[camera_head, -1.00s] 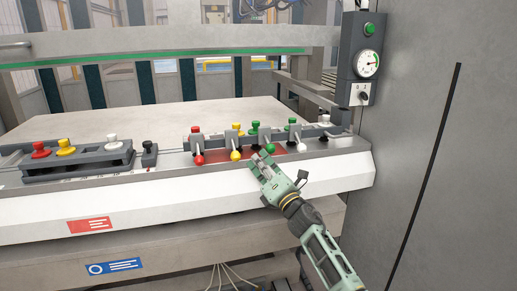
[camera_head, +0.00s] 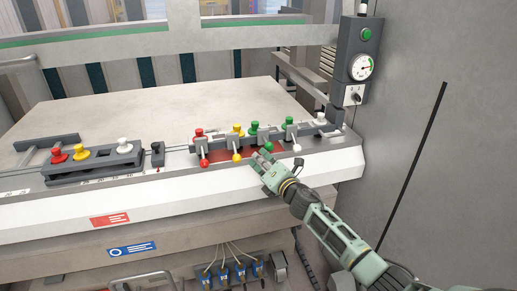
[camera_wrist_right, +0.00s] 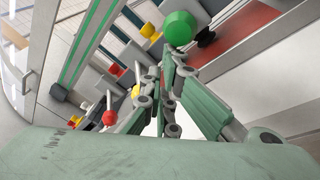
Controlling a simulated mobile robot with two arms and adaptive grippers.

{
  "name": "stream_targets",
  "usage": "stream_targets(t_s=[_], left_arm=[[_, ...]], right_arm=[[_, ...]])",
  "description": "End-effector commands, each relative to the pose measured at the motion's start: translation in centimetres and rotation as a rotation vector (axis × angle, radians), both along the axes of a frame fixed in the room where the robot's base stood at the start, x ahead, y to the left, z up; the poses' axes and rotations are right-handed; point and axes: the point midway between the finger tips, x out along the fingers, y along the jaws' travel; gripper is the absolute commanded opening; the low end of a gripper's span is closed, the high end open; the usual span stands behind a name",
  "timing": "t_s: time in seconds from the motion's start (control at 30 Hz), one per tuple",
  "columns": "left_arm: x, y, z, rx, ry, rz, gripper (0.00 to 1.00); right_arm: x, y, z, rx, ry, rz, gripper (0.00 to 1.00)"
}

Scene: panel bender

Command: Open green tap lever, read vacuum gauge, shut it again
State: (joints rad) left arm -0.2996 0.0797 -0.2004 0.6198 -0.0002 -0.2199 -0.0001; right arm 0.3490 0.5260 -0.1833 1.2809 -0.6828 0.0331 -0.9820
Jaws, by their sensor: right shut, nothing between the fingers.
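The green tap lever (camera_head: 268,147) stands in a row with red, yellow and white levers on the front ledge of the machine. Its green ball also shows large at the top of the right wrist view (camera_wrist_right: 180,28). My right gripper (camera_head: 261,155) is shut and empty, its tips just in front of and below the green ball. I cannot tell whether they touch it. In the wrist view the closed fingers (camera_wrist_right: 168,85) point towards the levers. The round white vacuum gauge (camera_head: 361,67) is on the grey box at the right; its reading is too small to make out. My left gripper is out of view.
The red (camera_head: 203,162), yellow (camera_head: 237,157) and white (camera_head: 298,148) lever balls are close by. Coloured knobs stand behind them. A grey button block (camera_head: 95,165) lies to the left. A large grey wall (camera_head: 440,170) bounds the right side.

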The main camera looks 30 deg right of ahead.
Motion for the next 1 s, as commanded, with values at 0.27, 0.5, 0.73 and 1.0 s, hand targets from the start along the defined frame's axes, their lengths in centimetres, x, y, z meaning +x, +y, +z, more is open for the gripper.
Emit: stream_targets(t_s=[0.27, 0.5, 0.73, 1.0], left_arm=[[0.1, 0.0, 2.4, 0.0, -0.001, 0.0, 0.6], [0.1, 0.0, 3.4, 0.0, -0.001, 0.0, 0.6], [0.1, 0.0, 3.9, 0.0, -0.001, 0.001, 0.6], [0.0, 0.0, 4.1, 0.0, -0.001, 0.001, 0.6]], right_arm=[[-0.3, -0.1, 1.4, 0.006, 0.03, -0.001, 0.0], [-0.3, -0.1, 3.0, 0.005, 0.03, -0.002, 0.0], [-0.2, 0.0, 3.8, 0.007, 0.029, -0.002, 0.0], [-0.1, -0.1, 4.2, 0.006, 0.028, -0.002, 0.0]])
